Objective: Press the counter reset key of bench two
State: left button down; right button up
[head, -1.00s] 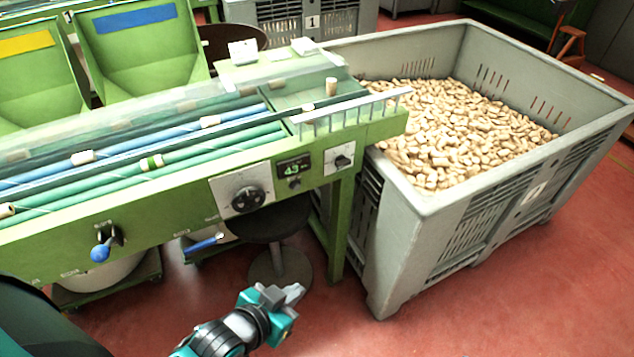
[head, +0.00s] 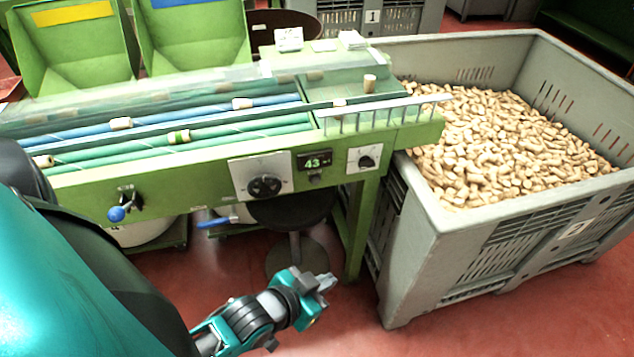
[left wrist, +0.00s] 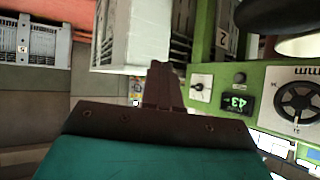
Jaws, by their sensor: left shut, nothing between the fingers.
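The green bench (head: 215,185) carries a counter display (head: 314,160) reading 43. A small dark round key (head: 316,178) sits just below the display. My left gripper (head: 326,283) is shut and empty, in front of and below the panel, apart from the key. Its closed fingers (left wrist: 162,85) point up in the wrist view, left of the panel. My right gripper is not in view.
A large dial (head: 264,187) is left of the display and a small knob (head: 366,161) is right of it. A grey crate of corks (head: 455,215) stands right of the bench. A dark stool (head: 291,210) is under it. A blue-knobbed lever (head: 117,213) sticks out at left.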

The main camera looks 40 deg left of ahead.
aim_at(316, 181)
pick_arm(q)
jog(key=w+a+f+m+t+y+b, duration=0.1)
jog(key=w+a+m+t+b, duration=0.1)
jog(key=w+a+m+b, duration=0.2)
jog(key=w+a+f+m+t+y+b, duration=0.1)
jog(key=w+a+m+t+y+b, duration=0.1)
jog(key=w, duration=0.7)
jog(key=a+m+b, duration=0.1)
jog(key=a+b, duration=0.1)
jog(key=b, duration=0.1)
jog(key=shift+f+m+t, duration=0.15)
jog(key=shift+m+t, duration=0.15)
jog(key=shift+m, duration=0.1)
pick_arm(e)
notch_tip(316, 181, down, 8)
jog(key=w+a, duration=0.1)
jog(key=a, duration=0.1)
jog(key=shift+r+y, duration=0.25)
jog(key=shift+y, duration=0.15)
pick_arm(q)
jog(key=w+a+b, duration=0.2)
jog(key=w+a, duration=0.3)
jog(key=a, duration=0.1)
jog(key=shift+w+a, duration=0.35)
jog(key=shift+w, duration=0.05)
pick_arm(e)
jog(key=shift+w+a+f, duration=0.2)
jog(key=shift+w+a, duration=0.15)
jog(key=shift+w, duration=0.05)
